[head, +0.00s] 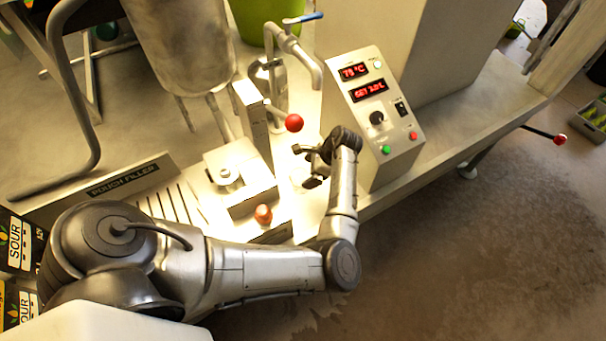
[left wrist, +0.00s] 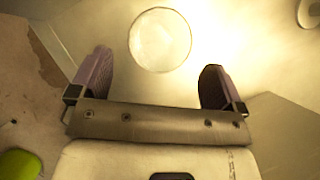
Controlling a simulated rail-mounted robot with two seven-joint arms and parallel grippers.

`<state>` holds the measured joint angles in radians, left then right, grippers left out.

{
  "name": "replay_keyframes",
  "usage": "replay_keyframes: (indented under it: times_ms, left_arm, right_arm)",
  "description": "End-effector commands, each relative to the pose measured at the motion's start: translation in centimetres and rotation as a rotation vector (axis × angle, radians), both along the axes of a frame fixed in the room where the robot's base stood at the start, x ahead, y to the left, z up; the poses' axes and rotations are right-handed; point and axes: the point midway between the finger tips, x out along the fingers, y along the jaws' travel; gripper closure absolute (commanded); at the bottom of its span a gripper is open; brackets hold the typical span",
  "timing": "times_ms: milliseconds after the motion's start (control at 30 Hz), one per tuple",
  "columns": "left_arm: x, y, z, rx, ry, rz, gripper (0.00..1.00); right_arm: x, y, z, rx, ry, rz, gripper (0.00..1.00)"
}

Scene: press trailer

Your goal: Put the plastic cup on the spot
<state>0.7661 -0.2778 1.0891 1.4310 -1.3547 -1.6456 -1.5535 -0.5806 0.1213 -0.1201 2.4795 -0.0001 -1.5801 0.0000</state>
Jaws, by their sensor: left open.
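A round, clear-looking plastic cup (left wrist: 160,40) shows end-on in the left wrist view, on the pale surface ahead of my left gripper. My left gripper (left wrist: 157,82) is open, with its two purple pads apart. The cup is just beyond the fingertips, centred between them, and nothing is held. In the head view my left gripper (head: 304,166) is over the bright bench beside the control box. I cannot make out the cup there against the glare. I cannot pick out the spot in either view. My right gripper is not in view.
The control box (head: 371,115) with red displays stands right of my left gripper. A red-knobbed lever (head: 294,122) and an orange knob (head: 263,214) are to its left. The pouch filler (head: 123,179) is farther left. The bench (head: 480,105) is clear behind the box.

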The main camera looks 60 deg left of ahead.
Motion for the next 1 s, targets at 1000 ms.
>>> replay_keyframes:
  times_ms: [1000]
  left_arm:
    - [3.0, -1.9, 5.6, 0.001, 0.001, 0.000, 0.00]
  right_arm:
    - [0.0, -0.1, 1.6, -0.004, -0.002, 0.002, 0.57]
